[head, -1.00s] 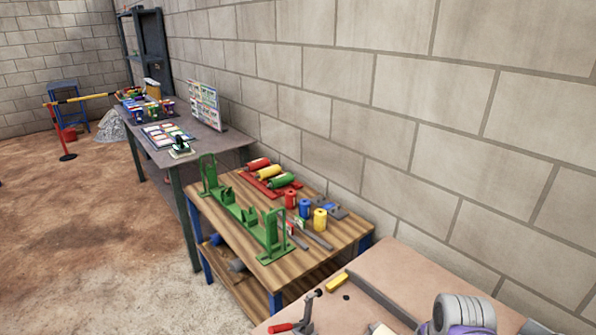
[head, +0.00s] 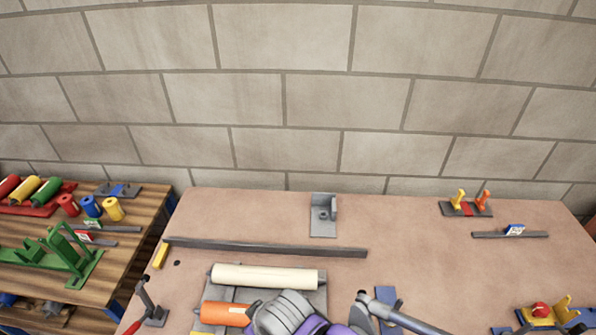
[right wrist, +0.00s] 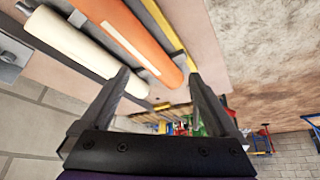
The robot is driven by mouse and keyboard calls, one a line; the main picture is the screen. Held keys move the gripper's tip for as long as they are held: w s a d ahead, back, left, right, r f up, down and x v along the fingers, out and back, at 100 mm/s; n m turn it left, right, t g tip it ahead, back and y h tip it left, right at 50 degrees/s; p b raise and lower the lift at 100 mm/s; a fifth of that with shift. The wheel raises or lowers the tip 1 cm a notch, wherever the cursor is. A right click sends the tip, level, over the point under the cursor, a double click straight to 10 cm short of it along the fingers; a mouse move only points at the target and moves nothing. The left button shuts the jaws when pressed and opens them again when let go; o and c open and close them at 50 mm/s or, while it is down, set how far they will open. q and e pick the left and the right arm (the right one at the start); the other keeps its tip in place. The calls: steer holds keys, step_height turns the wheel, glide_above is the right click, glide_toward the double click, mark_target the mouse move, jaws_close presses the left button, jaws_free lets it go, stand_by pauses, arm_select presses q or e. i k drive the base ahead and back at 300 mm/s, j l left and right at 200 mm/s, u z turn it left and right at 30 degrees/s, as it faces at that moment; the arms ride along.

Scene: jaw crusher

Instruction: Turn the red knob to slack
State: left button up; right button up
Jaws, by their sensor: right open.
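A red knob (head: 540,310) sits on a yellow and blue fixture (head: 545,322) at the lower right of the bench in the head view. The picture's bottom edge cuts off part of this fixture. In the right wrist view my right gripper (right wrist: 160,78) is open, with nothing between its fingers. Its fingers reach beside a cream roller (right wrist: 75,45) and an orange roller (right wrist: 140,40). The knob does not show in that view. My left gripper is not in view.
The cream roller (head: 265,277) and orange roller (head: 225,314) lie at the bench's front left. A long dark bar (head: 265,247) and a grey bracket (head: 323,215) lie behind. A red-handled lever (head: 145,300) stands at the left. The bench's middle right is clear.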

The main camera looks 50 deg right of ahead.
mark_target(541, 310)
steer(key=j+z, duration=0.1)
steer(key=z, duration=3.55)
steer(key=i+z, duration=0.2)
steer(key=k+j, duration=0.05)
steer(key=k, duration=0.05)
